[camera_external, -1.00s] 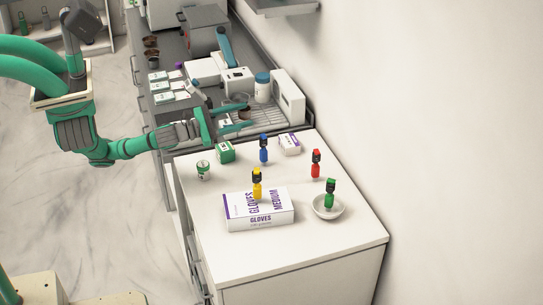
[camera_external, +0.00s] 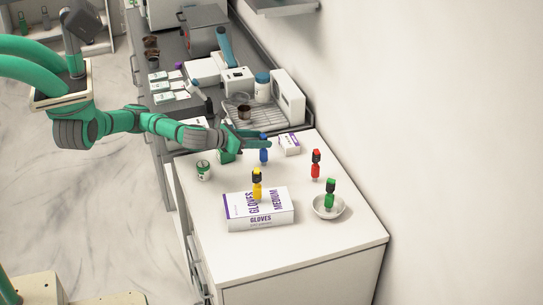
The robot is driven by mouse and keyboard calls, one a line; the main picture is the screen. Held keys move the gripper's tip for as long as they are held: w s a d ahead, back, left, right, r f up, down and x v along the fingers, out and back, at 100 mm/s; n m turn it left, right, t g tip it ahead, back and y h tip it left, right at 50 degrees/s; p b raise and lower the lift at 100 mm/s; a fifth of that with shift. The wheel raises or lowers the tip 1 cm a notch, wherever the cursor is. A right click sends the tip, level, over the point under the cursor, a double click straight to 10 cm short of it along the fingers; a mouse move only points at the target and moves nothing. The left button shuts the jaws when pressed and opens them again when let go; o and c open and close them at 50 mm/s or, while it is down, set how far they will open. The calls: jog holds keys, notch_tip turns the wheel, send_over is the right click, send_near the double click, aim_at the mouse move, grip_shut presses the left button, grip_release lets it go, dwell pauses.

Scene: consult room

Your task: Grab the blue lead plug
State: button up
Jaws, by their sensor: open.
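The blue lead plug (camera_external: 264,155) stands upright on the white cabinet top, toward its back. It is blue with a dark band near its top. My gripper (camera_external: 268,141) is open, reaching in from the left, with its green fingers at the height of the plug's upper part. The fingers overlap the plug's top in this view. I cannot tell whether they touch it or whether the plug is between them.
A red plug (camera_external: 316,164) stands to the right, and a green plug (camera_external: 330,193) is in a white bowl (camera_external: 318,208). A green box (camera_external: 226,157), a small jar (camera_external: 203,171) and a white box (camera_external: 290,144) are nearby.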

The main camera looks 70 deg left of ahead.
jog(key=shift+f+x, duration=0.2)
jog(key=shift+x, duration=3.05)
jog(key=shift+s+a, duration=0.1)
jog(key=shift+c, duration=0.7)
jog(key=c, duration=1)
